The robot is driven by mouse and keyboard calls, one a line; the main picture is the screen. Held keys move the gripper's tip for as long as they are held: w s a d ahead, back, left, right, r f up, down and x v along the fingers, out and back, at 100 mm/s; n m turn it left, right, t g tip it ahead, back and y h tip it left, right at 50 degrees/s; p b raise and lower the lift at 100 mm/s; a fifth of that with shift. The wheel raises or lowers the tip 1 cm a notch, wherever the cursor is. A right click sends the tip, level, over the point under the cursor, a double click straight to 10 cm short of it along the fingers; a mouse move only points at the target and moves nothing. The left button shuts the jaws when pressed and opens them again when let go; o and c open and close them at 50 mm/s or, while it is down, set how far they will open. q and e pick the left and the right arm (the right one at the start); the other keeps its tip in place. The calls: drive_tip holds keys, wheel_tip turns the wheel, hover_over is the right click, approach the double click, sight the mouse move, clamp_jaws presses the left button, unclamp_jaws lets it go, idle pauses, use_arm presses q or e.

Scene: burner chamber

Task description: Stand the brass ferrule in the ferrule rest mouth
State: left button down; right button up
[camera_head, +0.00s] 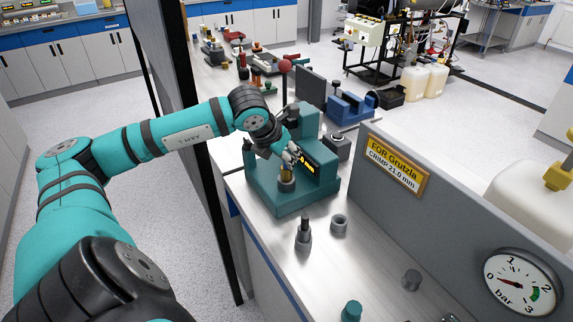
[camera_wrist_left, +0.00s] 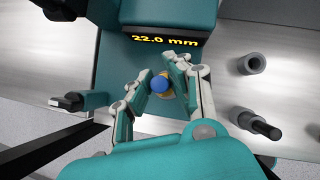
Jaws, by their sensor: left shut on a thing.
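My left gripper (camera_head: 287,162) is at the teal crimping press (camera_head: 262,186), fingers pointing down. In the left wrist view its two fingers (camera_wrist_left: 160,88) are shut around a small round piece with a blue top (camera_wrist_left: 159,84) and a yellow-brass body, likely the brass ferrule. In the head view the brass ferrule (camera_head: 286,173) shows upright below the fingers, above a grey seat on the press; whether it touches the seat is unclear. A grey hollow cylinder (camera_head: 339,223), possibly the ferrule rest, stands on the bench with its mouth up. It also shows in the left wrist view (camera_wrist_left: 252,63).
A dark stepped post (camera_head: 303,234) stands beside the hollow cylinder. The press display (camera_wrist_left: 170,41) reads 22.0 mm; a sign (camera_head: 395,168) on the grey panel says CRIMP 21.0 mm. A red-knobbed lever (camera_head: 285,66) rises behind the press. A pressure gauge (camera_head: 520,283) is at right.

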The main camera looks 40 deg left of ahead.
use_arm(q)
drive_tip(key=shift+r, duration=0.15)
drive_tip(key=shift+r+b, duration=0.35)
drive_tip(key=shift+r, duration=0.3)
wheel_tip(320, 180, up, 2)
drive_tip(key=shift+r, duration=0.1)
drive_tip(key=s+d+b, duration=0.3)
drive_tip(key=s+b, duration=0.2)
drive_tip(key=s, duration=0.2)
drive_tip(key=s+d+r+b, duration=0.1)
drive_tip(key=s+d+b, duration=0.2)
drive_tip(key=s+b, duration=0.2)
drive_tip(key=s, duration=0.2)
drive_tip(key=shift+s+d+b, duration=0.3)
drive_tip(key=shift+d+b, duration=0.05)
drive_tip(key=shift+b, duration=0.05)
drive_tip(key=shift+r, duration=0.1)
drive_tip(key=c, duration=1.9)
unclamp_jaws()
clamp_jaws()
